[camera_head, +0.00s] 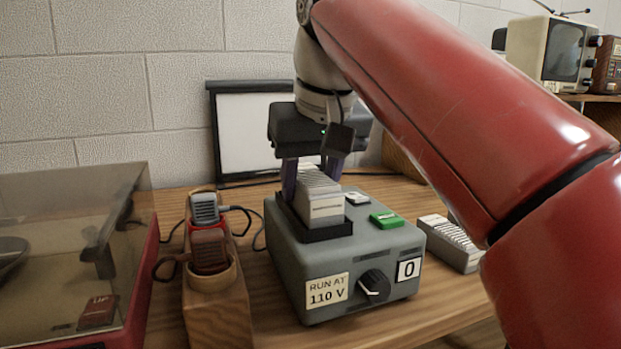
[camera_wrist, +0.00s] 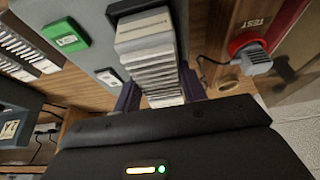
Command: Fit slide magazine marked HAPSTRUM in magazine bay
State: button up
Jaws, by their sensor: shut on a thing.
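A pale slide magazine (camera_head: 320,196) with a row of slides stands upright at the black-rimmed magazine bay (camera_head: 327,232) on top of a grey projector (camera_head: 300,262). Its lower end meets the bay rim; I cannot tell how deep it sits. Its end label is too small to read. My gripper (camera_head: 312,172) is shut on the magazine from above, with purple fingers on its two sides. In the wrist view the magazine (camera_wrist: 150,55) lies between the fingers, in line with the dark bay (camera_wrist: 124,8).
A second magazine (camera_head: 450,243) lies on the table right of the projector. A wooden block (camera_head: 212,300) with plugs and cables stands close on the left, beside a clear-lidded red turntable (camera_head: 135,310). A white screen (camera_head: 243,130) stands behind. The projector has a green switch (camera_head: 386,220) and dial (camera_head: 374,288).

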jog(key=shift+f, duration=0.3)
jog(key=o, duration=0.8)
jog(key=shift+r, duration=0.1)
